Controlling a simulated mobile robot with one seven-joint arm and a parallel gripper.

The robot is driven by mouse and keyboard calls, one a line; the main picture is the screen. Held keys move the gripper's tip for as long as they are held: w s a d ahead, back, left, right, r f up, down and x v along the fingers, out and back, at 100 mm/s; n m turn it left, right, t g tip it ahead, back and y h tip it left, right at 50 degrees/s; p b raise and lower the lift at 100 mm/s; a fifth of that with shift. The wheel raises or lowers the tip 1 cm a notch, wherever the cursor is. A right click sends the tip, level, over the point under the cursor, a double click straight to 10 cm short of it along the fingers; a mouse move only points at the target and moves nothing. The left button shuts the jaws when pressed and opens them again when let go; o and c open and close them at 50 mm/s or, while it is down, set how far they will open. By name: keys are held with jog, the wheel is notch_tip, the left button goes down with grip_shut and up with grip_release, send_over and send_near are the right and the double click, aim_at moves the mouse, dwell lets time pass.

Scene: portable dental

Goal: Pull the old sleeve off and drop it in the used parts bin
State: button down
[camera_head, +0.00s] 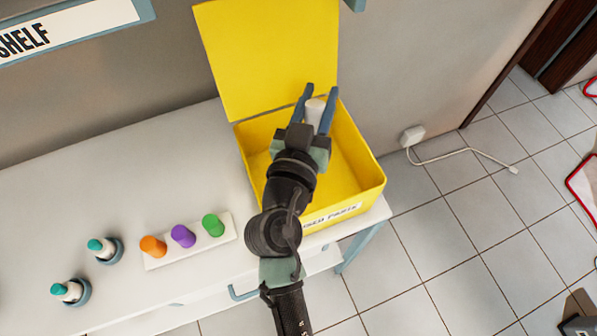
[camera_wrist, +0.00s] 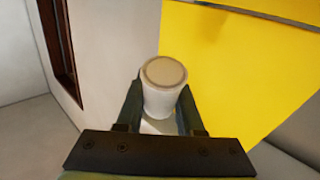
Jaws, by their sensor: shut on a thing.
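My gripper (camera_head: 317,108) is shut on a small white cylindrical sleeve (camera_head: 314,113), held between its two blue-grey fingers. The sleeve also shows in the wrist view (camera_wrist: 162,88), with a beige disc-like end facing the camera. The yellow used parts bin (camera_head: 362,170) stands open at the right end of the white counter. My gripper and the sleeve are over the bin in the head view; their exact height above its floor is hard to tell. My arm hides part of the bin's front and its label.
The bin's yellow lid (camera_head: 268,55) stands raised behind it. A white holder (camera_head: 160,262) with orange, purple and green pieces sits left of my arm. Two teal-topped white items (camera_head: 103,248) stand in round bases farther left. The counter (camera_head: 150,165) is clear behind them.

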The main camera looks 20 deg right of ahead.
jog(key=shift+f, duration=0.8)
jog(key=shift+c, duration=2.3)
grip_release()
jog(key=shift+r, duration=0.15)
notch_tip(320, 180, up, 10)
jog(key=p, duration=0.1)
jog(key=shift+p, duration=0.3)
